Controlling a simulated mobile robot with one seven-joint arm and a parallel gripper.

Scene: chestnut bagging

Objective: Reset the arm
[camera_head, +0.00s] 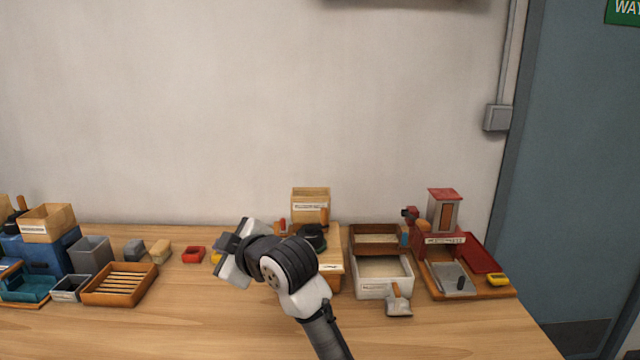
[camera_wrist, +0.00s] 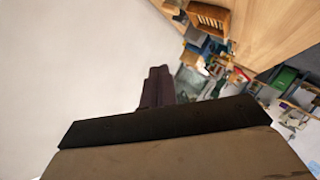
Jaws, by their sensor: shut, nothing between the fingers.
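My arm reaches up from the bottom of the head view over the middle of the table (camera_head: 190,325). My gripper (camera_head: 228,243) is at its end, tilted toward the left, with the small items at the back of the table behind it. In the wrist view the dark fingers of my gripper (camera_wrist: 157,88) are together, with nothing between them. The gripper appears to be in the air, touching nothing.
On the left are a slatted wooden tray (camera_head: 92,298), grey bins (camera_head: 92,253) and a blue box (camera_head: 62,250). On the right are a white tray (camera_head: 383,290), a scoop (camera_head: 398,305) and a red-roofed device (camera_head: 444,210). The front of the table is clear.

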